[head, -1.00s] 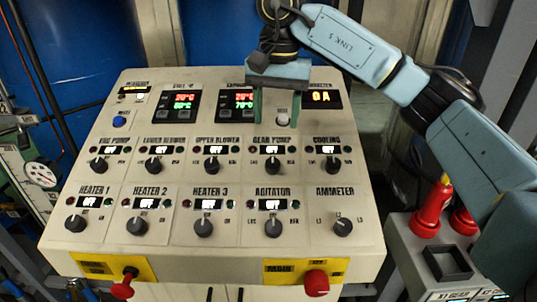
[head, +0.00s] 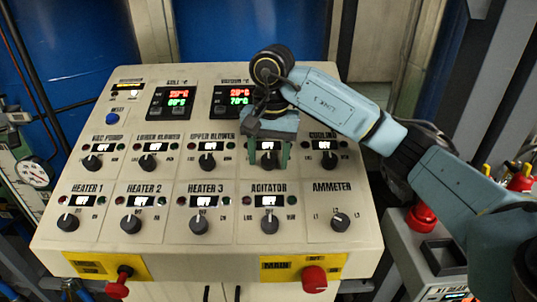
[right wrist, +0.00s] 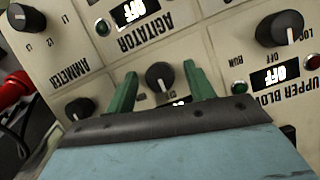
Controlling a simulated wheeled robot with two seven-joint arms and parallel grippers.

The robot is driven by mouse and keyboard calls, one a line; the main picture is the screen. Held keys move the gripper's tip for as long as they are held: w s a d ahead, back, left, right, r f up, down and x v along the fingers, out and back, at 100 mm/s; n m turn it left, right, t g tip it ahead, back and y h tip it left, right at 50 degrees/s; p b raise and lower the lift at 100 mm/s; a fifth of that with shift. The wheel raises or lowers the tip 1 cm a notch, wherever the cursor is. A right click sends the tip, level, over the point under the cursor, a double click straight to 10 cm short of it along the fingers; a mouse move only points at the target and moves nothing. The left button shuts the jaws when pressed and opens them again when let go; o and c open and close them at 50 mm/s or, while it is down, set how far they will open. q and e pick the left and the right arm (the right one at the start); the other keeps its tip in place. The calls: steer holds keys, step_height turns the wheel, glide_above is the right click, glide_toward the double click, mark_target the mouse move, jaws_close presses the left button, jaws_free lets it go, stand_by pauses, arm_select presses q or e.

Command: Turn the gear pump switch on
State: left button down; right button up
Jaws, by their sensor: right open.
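The control panel (head: 240,235) carries rows of labelled black knobs. The gear pump switch (head: 268,161) is the black knob between upper blower and cooling. In the right wrist view, the gear pump knob (right wrist: 160,76) shows between the two green fingers (right wrist: 161,88), with a visible gap on each side. Its display is mostly covered there. My left gripper is not in view.
Nearby are the upper blower knob (head: 207,162), the cooling knob (head: 329,160) and the agitator knob (head: 269,224). Red knobs (head: 314,279) sit on the panel's front face. A grey box with red buttons (head: 421,216) stands at the right.

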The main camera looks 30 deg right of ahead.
steer(key=c, duration=1)
steer(key=shift+d+f+m+t+y+b, duration=0.1)
steer(key=shift+m+t+y+b, duration=0.3)
steer(key=shift+m+b, duration=0.85)
steer(key=shift+d+f+m+t+y+b, duration=0.1)
steer(key=shift+m+t+y+b, duration=0.25)
steer(key=shift+m+b, duration=0.85)
steer(key=m+t+b, duration=0.1)
steer(key=m+b, duration=0.1)
steer(key=m, duration=0.1)
steer(key=shift+s+m+b, duration=0.1)
steer(key=shift+m+b, duration=0.15)
steer(key=shift+b, duration=0.05)
steer(key=shift+r+m+t+b, duration=0.1)
steer(key=shift+m+t+b, duration=0.7)
steer(key=shift+m, duration=0.6)
steer(key=o, duration=1)
steer(key=shift+r, duration=0.1)
